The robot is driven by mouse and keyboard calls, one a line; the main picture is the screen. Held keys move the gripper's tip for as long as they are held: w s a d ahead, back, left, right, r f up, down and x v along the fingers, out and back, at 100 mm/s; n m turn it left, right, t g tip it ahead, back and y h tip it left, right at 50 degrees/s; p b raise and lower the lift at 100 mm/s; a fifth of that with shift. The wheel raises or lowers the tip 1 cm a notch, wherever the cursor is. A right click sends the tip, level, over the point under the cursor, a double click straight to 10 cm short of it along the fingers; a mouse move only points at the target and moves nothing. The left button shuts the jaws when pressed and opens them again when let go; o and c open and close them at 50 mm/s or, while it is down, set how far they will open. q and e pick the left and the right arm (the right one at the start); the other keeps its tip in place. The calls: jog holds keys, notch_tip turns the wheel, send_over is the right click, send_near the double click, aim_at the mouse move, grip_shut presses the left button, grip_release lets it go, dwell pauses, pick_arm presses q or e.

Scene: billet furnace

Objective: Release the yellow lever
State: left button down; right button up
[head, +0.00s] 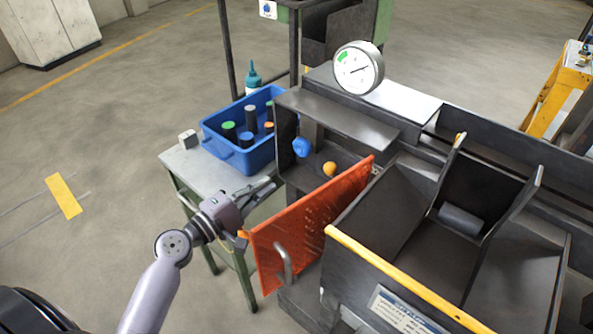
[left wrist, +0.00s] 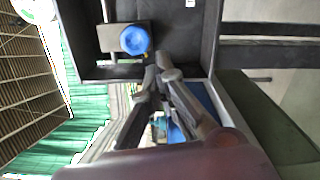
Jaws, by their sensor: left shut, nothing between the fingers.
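A yellow-orange ball knob (head: 329,169), which looks like the yellow lever's end, sits inside the open box of the dark machine. A blue knob (head: 302,147) is beside it, up and to the left. The blue knob also shows in the left wrist view (left wrist: 135,40), where I cannot make out the yellow one. My left gripper (head: 273,187) is shut and empty, left of the machine box and apart from the yellow knob. Its fingers show in the left wrist view (left wrist: 163,70), below the blue knob. My right gripper is not in view.
An orange-red perforated door (head: 310,222) with a metal handle stands open right of my left gripper. A blue bin (head: 213,141) with several cylinders stands on a small table (head: 182,161) behind. A round gauge (head: 358,68) tops the machine.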

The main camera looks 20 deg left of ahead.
pick_arm(q)
jog(key=w+d+p, duration=0.1)
jog(key=w+d, duration=0.1)
jog(key=w, duration=0.1)
jog(key=w+d+p, duration=0.1)
jog(key=w+d, duration=0.1)
jog(key=w+d+r+p, duration=0.1)
jog(key=w+d+p, duration=0.1)
jog(key=w+d, duration=0.1)
jog(key=shift+w, duration=0.3)
jog(key=shift+s+d, duration=0.15)
jog(key=shift+d, duration=0.2)
jog(key=shift+f, duration=0.1)
jog(key=shift+d+r+m, duration=0.15)
jog(key=shift+r+m, duration=0.15)
